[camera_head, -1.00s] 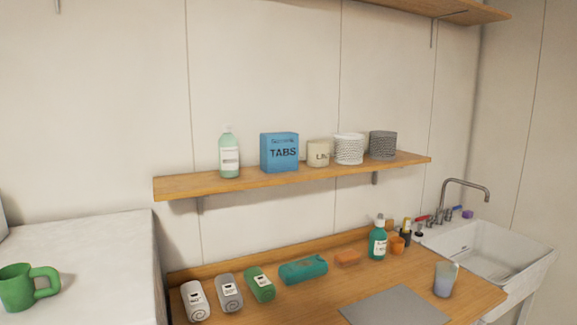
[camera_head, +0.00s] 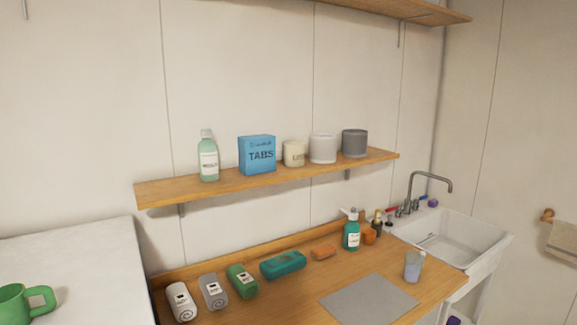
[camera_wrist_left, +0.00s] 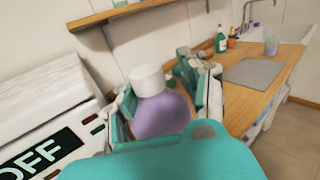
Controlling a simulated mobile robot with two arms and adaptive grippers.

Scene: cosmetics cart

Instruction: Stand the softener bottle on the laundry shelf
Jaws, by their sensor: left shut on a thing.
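In the left wrist view, my left gripper (camera_wrist_left: 166,92) is shut on a purple bottle with a white cap (camera_wrist_left: 161,118), which appears to be the softener bottle. Its lower part is hidden behind a teal part in front, and no label shows. The laundry shelf (camera_head: 150,193) is a wooden wall board in the head view. Its edge also shows in the left wrist view (camera_wrist_left: 95,20), above and beyond the bottle. My grippers do not show in the head view, and my right gripper is in neither view.
The shelf's left end is bare. Below, the wooden counter (camera_head: 300,290) holds rolled towels and a teal bottle (camera_head: 351,232).

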